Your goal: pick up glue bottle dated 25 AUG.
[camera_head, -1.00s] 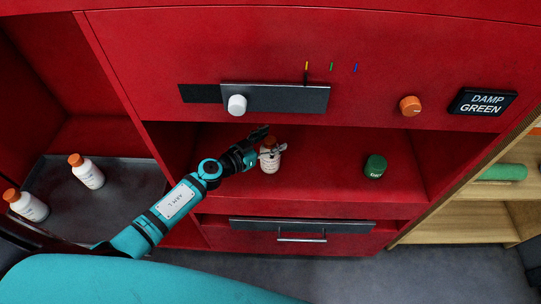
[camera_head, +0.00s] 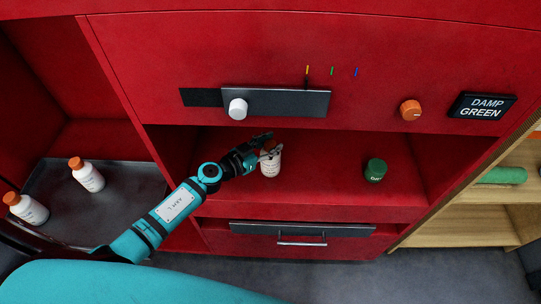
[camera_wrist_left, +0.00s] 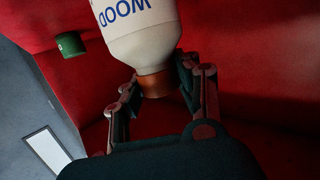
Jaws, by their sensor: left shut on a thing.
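A white glue bottle (camera_head: 271,162) with an orange cap stands in the red open shelf. In the left wrist view the bottle (camera_wrist_left: 143,42) fills the top middle, with "WOOD" in blue on its side and its copper-orange cap (camera_wrist_left: 155,85) between my fingers. My left gripper (camera_head: 268,145) reaches in from the left and is shut on the bottle at its cap end; it also shows in the wrist view (camera_wrist_left: 158,92). No date on the label can be read. Two similar white bottles with orange caps, one nearer (camera_head: 29,208) and one farther (camera_head: 88,176), are at the left. My right gripper is not visible.
A green container (camera_head: 375,171) stands right of the held bottle. The left bottles are on a dark tray (camera_head: 120,205). Above the shelf are a white knob (camera_head: 238,108), an orange knob (camera_head: 410,110) and a "DAMP GREEN" sign (camera_head: 481,107). A drawer handle (camera_head: 301,243) is below.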

